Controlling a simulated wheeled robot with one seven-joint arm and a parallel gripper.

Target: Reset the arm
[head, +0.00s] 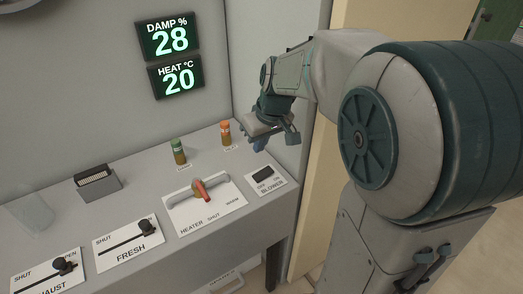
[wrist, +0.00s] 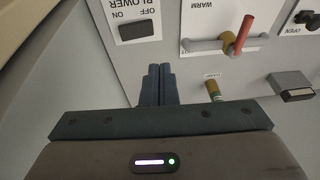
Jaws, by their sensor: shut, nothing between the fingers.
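My gripper (head: 258,145) hangs above the right end of the grey bench, near the back wall and behind the blower panel (head: 265,180). In the wrist view my gripper (wrist: 160,70) shows its two blue fingers pressed together with nothing between them. The fingers point toward the blower panel, which also shows in the wrist view (wrist: 137,20). My arm reaches in from the right of the head view, bent at the elbow.
Wall displays (head: 168,38) read 28 and 20.

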